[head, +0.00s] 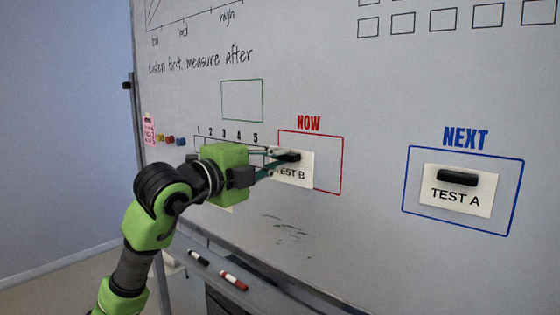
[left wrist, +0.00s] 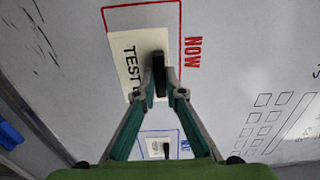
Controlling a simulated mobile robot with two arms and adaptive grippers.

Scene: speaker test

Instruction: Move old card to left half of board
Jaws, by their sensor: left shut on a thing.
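The card reading "TEST B" (head: 298,175) is on the whiteboard (head: 330,240), overlapping the left part of the red NOW box (head: 329,186). My left gripper (head: 284,162) is shut on the black handle at the top of this card. In the left wrist view the fingers (left wrist: 160,92) close on the black handle, with the card (left wrist: 130,50) behind it. A second card, "TEST A" (head: 456,198), with a black handle, sits inside the blue NEXT box (head: 412,205) at the right. My right gripper is not in view.
A green-outlined empty box (head: 242,101) is above my left arm. A numbered row, partly hidden by my gripper, is left of the NOW box. Small magnets (head: 170,139) and a pink note (head: 148,128) are at the left edge. Markers (head: 233,281) lie on the tray below.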

